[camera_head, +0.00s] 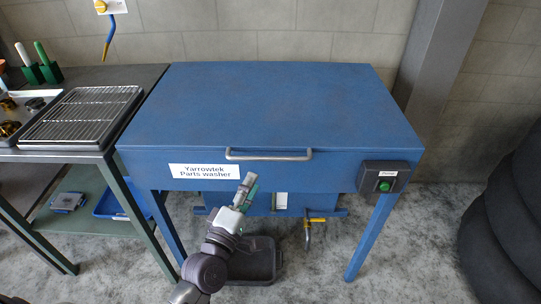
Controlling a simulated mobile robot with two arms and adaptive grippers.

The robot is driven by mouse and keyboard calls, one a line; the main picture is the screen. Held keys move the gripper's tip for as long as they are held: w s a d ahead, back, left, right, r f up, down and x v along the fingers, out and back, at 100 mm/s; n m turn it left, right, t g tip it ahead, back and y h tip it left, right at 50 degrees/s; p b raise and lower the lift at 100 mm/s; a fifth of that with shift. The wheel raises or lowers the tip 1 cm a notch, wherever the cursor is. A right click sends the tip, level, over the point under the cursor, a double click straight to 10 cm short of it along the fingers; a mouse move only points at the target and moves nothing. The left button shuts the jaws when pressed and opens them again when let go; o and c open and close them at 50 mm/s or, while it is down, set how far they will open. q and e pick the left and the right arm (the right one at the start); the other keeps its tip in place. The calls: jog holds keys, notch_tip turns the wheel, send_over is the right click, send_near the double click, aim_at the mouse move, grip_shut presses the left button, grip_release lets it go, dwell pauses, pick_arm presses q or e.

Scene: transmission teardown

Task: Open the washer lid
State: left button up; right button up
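The blue parts washer (160,156) stands in the middle of the head view, with a white label reading "Yarrowtek Parts washer" on its front. Its flat blue lid (270,105) lies shut. A grey metal bar handle (268,155) runs across the front edge of the lid. My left gripper (249,181) points up in front of the washer, below the handle and apart from it in the picture. I see it nearly edge-on, so its finger gap is hidden. My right gripper is out of view.
A bench with a wire rack tray (82,114) stands close on the left. Black tires (508,215) are at far right. A dark tray (258,262) lies on the floor below.

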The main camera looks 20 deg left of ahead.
aim_at(267, 158)
pick_arm(q)
jog(key=x, duration=0.9)
jog(key=shift+w+d+f, duration=0.1)
jog(key=shift+w, duration=0.15)
grip_shut()
